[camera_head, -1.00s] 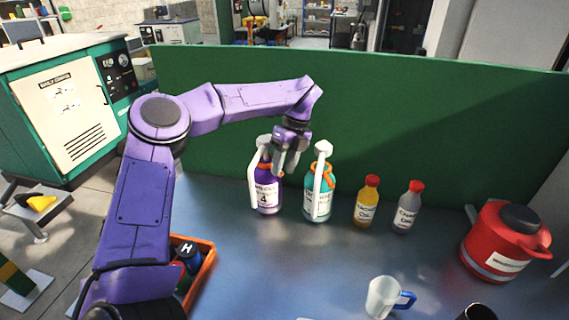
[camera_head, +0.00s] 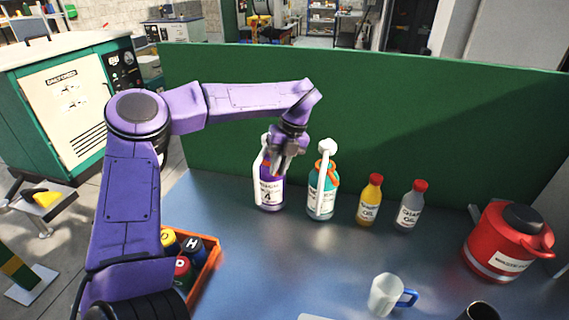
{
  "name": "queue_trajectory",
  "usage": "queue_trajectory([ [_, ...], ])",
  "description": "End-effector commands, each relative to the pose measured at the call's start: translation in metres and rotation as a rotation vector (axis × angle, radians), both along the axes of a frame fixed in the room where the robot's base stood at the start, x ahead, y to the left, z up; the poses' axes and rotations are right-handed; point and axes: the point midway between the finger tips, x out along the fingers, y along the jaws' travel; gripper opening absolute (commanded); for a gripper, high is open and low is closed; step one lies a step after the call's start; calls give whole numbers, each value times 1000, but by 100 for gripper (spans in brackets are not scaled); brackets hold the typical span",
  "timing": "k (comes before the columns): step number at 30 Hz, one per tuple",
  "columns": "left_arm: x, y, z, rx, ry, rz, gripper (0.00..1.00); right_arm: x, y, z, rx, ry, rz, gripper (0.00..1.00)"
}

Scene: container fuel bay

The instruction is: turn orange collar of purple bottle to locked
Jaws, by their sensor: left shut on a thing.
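The purple bottle (camera_head: 269,195) stands upright on the table, with a white label and a white pump top with a long spout. Its orange collar (camera_head: 263,166) is mostly hidden behind my left gripper. My left gripper (camera_head: 280,168) reaches down from above at the bottle's neck and is shut on the orange collar; the exact contact is small and partly covered. A teal bottle (camera_head: 318,200) with its own orange collar (camera_head: 333,172) and white pump stands just to the right, apart from the purple one. My right gripper is out of view.
A yellow oil bottle (camera_head: 369,204) and a grey bottle (camera_head: 408,210) with red caps stand further right. A green panel (camera_head: 430,130) closes the back.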

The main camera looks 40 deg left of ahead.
Motion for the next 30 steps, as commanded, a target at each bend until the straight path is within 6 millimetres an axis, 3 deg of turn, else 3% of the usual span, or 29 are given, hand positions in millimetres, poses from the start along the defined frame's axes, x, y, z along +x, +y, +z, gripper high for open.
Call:
queue_trajectory([
  [6, -1, 0, -3, 1, 6, -2, 0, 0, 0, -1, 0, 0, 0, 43],
  [7, -1, 0, -3, 0, 6, -2, 21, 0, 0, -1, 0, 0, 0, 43],
  [9, -1, 0, -3, 0, 6, -2, 40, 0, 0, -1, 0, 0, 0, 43],
  [20, 2, -1, 6, 1, 2, 0, 40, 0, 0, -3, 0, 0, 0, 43],
  [30, 21, -13, 78, 2, 2, 1, 40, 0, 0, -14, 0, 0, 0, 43],
])
